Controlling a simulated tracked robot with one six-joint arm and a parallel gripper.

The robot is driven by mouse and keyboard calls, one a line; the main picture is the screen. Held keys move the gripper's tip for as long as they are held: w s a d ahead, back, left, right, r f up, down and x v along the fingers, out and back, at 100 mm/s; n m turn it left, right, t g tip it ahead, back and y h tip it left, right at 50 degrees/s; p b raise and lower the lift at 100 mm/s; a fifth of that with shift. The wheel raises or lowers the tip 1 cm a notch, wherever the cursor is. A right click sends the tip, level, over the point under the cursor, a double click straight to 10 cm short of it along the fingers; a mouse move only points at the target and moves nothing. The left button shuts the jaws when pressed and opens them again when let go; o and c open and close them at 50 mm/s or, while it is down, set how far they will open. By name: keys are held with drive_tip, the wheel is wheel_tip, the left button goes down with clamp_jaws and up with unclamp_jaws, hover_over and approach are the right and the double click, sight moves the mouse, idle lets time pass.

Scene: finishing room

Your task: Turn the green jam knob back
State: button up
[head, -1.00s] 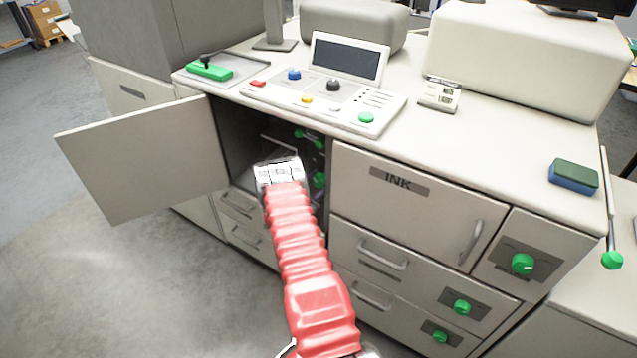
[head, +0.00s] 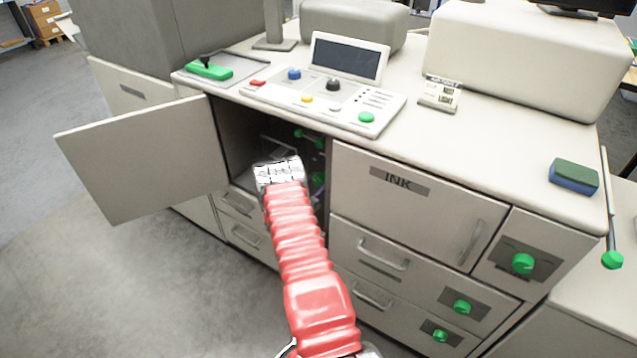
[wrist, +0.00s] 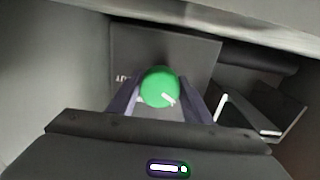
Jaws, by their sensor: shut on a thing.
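In the wrist view a round green knob (wrist: 160,88) with a white mark pointing to the lower right sits on a dark plate (wrist: 190,48). The plate has lettering mostly hidden behind the knob. My gripper (wrist: 158,95) is shut on this knob, one finger on each side. In the head view my red-sleeved arm reaches into the open compartment (head: 245,135) of the cream machine, and the wrist hides my fingers. A green part (head: 318,142) shows inside, near the compartment's right wall.
The open door (head: 150,160) stands out to the left of the compartment. The INK door (head: 410,205) is closed at the right. Other green knobs (head: 522,263) are on the machine's right front. In the wrist view a pale-edged dark part (wrist: 250,115) lies right of my fingers.

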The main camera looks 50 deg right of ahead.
drive_tip(key=o, duration=1)
drive_tip(key=s+a, duration=0.1)
drive_tip(key=a, duration=1.2)
drive_tip(key=shift+s+a, duration=0.15)
drive_tip(key=shift+a, duration=0.2)
